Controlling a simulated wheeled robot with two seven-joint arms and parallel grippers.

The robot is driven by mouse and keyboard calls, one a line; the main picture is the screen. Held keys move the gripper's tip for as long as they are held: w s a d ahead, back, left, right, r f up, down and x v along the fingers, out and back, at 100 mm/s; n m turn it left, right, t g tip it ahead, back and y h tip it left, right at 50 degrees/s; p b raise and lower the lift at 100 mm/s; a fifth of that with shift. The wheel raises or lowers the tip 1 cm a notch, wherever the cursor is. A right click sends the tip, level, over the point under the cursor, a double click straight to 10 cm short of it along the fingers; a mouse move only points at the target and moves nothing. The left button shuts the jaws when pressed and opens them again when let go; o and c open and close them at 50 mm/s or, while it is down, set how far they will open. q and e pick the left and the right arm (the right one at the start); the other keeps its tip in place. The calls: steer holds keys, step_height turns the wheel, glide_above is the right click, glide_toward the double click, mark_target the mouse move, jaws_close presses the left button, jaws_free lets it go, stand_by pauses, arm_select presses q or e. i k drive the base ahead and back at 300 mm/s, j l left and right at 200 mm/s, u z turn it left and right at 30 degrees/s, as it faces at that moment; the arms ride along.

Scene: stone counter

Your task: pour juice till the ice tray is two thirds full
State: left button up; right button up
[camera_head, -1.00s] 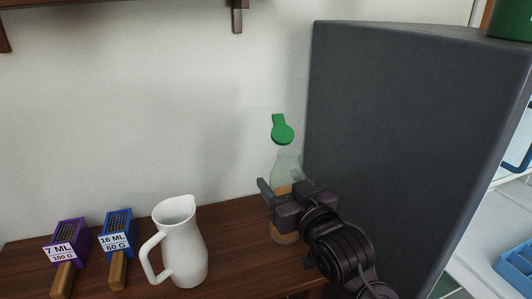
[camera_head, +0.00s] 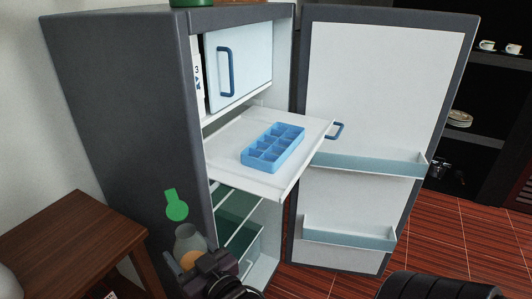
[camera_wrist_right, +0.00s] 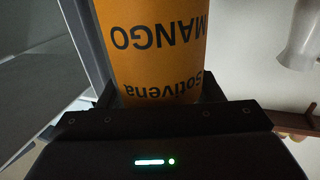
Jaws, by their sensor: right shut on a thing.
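My right gripper (camera_head: 207,279) is shut on a clear juice bottle (camera_head: 187,240) at the lower middle of the head view, in front of the fridge's side wall. In the right wrist view, the bottle's orange section (camera_wrist_right: 155,40) between the fingers reads "MANGO Sotivena". The bottle looks about upright. A green lid (camera_head: 176,206) shows just above its mouth; I cannot tell whether it is attached. The light-blue ice tray (camera_head: 259,163), with several compartments, lies on a pulled-out white shelf (camera_head: 225,163), apart from the bottle. I cannot make out juice in it. My left gripper is out of view.
The dark grey fridge (camera_head: 125,110) stands open, its door (camera_head: 385,85) swung to the right. A blue-handled freezer door (camera_head: 250,65) is above the shelf. A wooden table (camera_head: 75,240) is at lower left. Door bins (camera_head: 365,163) border the shelf's right side.

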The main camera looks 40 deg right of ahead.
mark_target(268, 152)
steer(key=k+z, duration=0.35)
steer(key=k+l+z, duration=0.1)
steer(key=z, duration=0.2)
steer(key=i+z, duration=0.15)
steer(key=z, duration=0.3)
steer(key=i+j+z, duration=0.15)
steer(key=z, duration=0.3)
steer(key=i+j+z, duration=0.1)
steer(key=z, duration=0.35)
